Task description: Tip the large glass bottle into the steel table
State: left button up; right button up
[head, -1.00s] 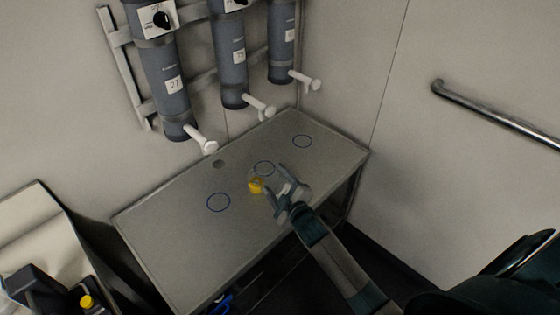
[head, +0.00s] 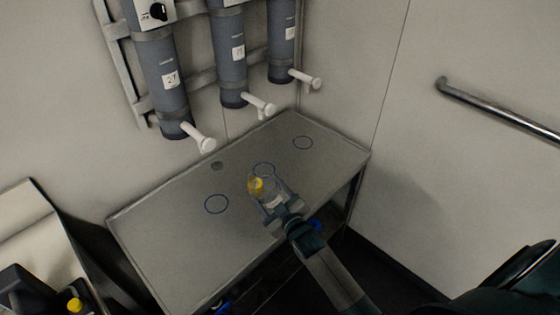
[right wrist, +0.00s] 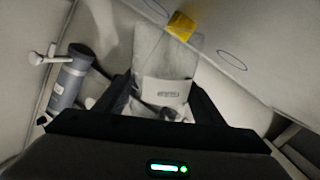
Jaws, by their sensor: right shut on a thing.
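The large glass bottle (head: 267,194) is clear, with a yellow piece (head: 256,184) at its neck end. My right gripper (head: 282,211) is shut on its body and holds it tilted over the steel table (head: 160,250), the yellow end toward the far left. I cannot tell whether the bottle touches the table. In the right wrist view the bottle (right wrist: 165,55) lies between the dark fingers, with a white label and the yellow end away from me. No liquid stream can be made out. My left gripper is not in view.
The table has several blue rings (head: 216,204) and a small dark drain hole (head: 217,166). Grey cylinders (head: 165,85) with white spouts (head: 199,138) hang above its back edge. A steel rail (head: 495,110) runs along the right wall. A yellow-topped item (head: 75,305) stands lower left.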

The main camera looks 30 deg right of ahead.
aim_at(256, 195)
jog(key=shift+w+a+f+m, duration=0.1)
jog(key=shift+a+m, duration=0.1)
jog(key=shift+m, duration=0.1)
jog(key=shift+w+a+f+m+t+b, duration=0.1)
jog(key=shift+a+f+m+t+b, duration=0.15)
jog(key=shift+a+m+b, duration=0.3)
jog(key=shift+w+a+f+m+t+b, duration=0.15)
jog(key=shift+a+f+m+b, duration=0.1)
jog(key=shift+a+m+b, duration=0.35)
jog(key=shift+a+m, duration=0.15)
jog(key=shift+m, duration=0.2)
jog(key=shift+a+m, duration=0.25)
jog(key=shift+m, duration=0.15)
